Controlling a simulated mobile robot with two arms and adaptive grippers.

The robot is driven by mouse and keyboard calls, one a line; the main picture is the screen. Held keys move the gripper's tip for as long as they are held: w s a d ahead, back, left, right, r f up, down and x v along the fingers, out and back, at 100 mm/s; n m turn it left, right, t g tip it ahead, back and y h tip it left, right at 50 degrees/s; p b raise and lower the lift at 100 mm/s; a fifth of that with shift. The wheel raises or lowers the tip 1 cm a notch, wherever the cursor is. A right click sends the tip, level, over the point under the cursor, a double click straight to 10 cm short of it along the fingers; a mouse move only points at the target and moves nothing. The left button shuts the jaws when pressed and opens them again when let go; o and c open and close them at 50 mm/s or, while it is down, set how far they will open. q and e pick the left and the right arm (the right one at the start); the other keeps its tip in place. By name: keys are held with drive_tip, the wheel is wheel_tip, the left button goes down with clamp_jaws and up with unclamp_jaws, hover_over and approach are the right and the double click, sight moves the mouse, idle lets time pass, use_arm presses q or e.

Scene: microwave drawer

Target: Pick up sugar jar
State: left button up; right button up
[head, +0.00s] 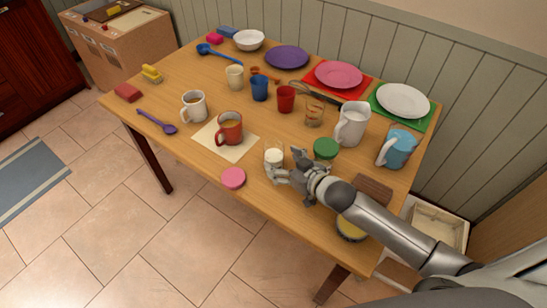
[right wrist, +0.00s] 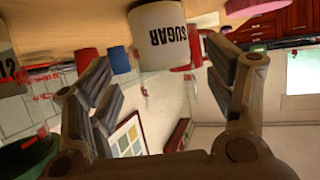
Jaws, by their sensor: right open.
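The sugar jar (head: 273,155) is a small white jar near the front edge of the wooden table. My right gripper (head: 284,165) is open just beside it, coming from the right. In the right wrist view, the jar (right wrist: 160,35) with black "SUGAR" lettering appears upside down, ahead of and between the open fingers (right wrist: 158,65). The fingers look apart from the jar, and nothing is held. In the head view the gripper covers some of the jar's right side. My left gripper is not in view.
A pink round lid (head: 233,177) lies left of the jar at the table edge. A green-lidded jar (head: 326,148) stands just behind my gripper. A red mug (head: 230,128) on a pale mat is to the left. A white pitcher (head: 351,123) stands behind right.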

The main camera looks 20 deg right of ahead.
sight(280, 161)
drive_tip(key=x, duration=0.3)
drive_tip(key=shift+w+a+f, duration=0.2)
drive_tip(key=shift+a, duration=0.05)
drive_tip(key=shift+w+a+f, duration=0.2)
drive_tip(key=shift+w+f, duration=0.05)
drive_tip(key=shift+w, duration=0.25)
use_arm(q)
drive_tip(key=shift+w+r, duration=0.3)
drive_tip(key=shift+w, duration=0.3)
use_arm(e)
drive_tip(key=c, duration=1.2)
drive_tip(key=shift+r, duration=0.45)
wheel_tip(280, 161, up, 2)
drive_tip(key=shift+w+r, duration=0.1)
drive_tip(key=shift+r, duration=0.05)
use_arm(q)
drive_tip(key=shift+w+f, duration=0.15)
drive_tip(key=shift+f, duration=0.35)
use_arm(e)
drive_tip(key=s+a+r, duration=0.1)
drive_tip(key=s+r, duration=0.2)
drive_tip(key=s, duration=0.1)
drive_tip(key=s+a+r, duration=0.1)
drive_tip(key=s+r, duration=0.2)
drive_tip(key=s, duration=0.2)
drive_tip(key=s+a+r, duration=0.1)
drive_tip(key=s+r, duration=0.3)
drive_tip(key=shift+s+a, duration=0.1)
drive_tip(key=shift+s, duration=0.3)
